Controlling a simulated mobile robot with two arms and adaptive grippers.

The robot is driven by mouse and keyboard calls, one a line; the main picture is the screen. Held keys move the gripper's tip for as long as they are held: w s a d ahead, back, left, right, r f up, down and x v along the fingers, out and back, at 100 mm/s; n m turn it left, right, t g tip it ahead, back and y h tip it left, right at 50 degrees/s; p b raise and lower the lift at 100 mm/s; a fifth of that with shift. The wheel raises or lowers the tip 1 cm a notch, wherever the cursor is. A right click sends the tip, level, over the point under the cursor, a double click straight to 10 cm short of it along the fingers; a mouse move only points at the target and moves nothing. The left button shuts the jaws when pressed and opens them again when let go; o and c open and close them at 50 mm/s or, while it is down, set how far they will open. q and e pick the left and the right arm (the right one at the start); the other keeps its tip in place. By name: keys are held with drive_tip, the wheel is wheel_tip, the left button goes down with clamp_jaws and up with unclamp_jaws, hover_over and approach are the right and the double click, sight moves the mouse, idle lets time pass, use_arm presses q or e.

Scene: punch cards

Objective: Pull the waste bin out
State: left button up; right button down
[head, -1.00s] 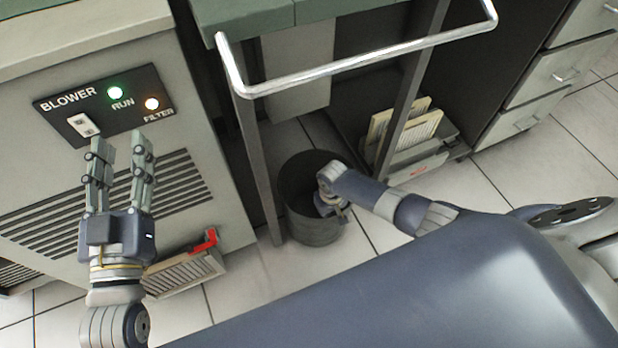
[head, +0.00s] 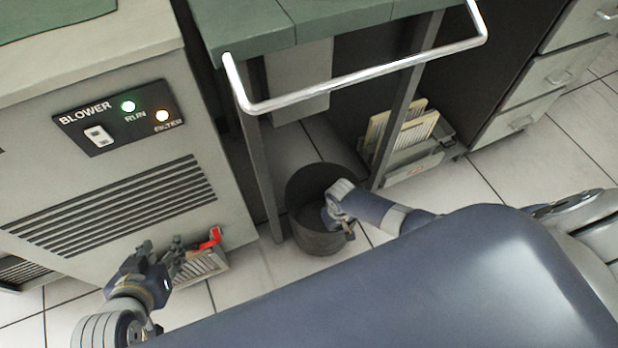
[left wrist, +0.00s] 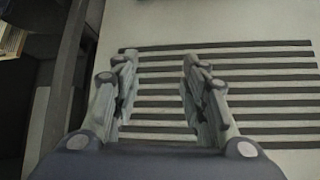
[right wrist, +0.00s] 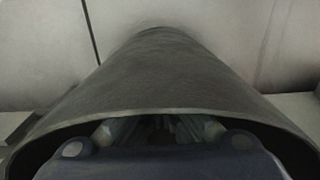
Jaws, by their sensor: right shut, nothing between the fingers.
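The waste bin (head: 318,240) is a dark grey round bin on the tiled floor, at the front of the green-topped bench, between its legs. My right gripper (head: 332,214) reaches down into the bin's mouth; its fingertips are mostly hidden in the head view. In the right wrist view the bin's wall (right wrist: 165,80) fills the middle, with its rim just beyond the shut fingers (right wrist: 160,130). My left gripper (head: 180,252) is low by the blower cabinet. In the left wrist view its fingers (left wrist: 155,75) are apart and empty, facing the slatted vent.
The bench (head: 260,35) has a metal rail (head: 370,75) above the bin and dark legs beside it. A rack of cards (head: 405,125) stands right of the bin, a tray with a red part (head: 205,262) left. Floor in front of the bin is clear.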

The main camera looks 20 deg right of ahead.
use_arm(q)
drive_tip(key=s+a+f+g+y+p, duration=0.1)
drive_tip(key=s+f+g+p, duration=0.15)
drive_tip(key=s, duration=0.25)
drive_tip(key=s+a+f+g+p, duration=0.1)
drive_tip(key=s+a+g, duration=0.1)
drive_tip(key=s+g, duration=0.15)
drive_tip(key=s+f+p, duration=0.2)
drive_tip(key=f+p, duration=0.1)
drive_tip(key=f, duration=0.6)
drive_tip(key=s+f+p, duration=0.2)
drive_tip(key=f, duration=0.7)
drive_tip(key=shift+s+f+p, duration=0.2)
drive_tip(key=shift+s+p, duration=0.15)
drive_tip(key=shift+p, duration=0.05)
use_arm(e)
drive_tip(key=s, duration=1.9)
drive_tip(key=shift+s+d, duration=0.35)
use_arm(q)
drive_tip(key=shift+d, duration=0.1)
use_arm(e)
drive_tip(key=shift+w+r, duration=0.15)
drive_tip(key=shift+w, duration=0.05)
wheel_tip(320, 180, up, 12)
drive_tip(key=shift+s, duration=0.15)
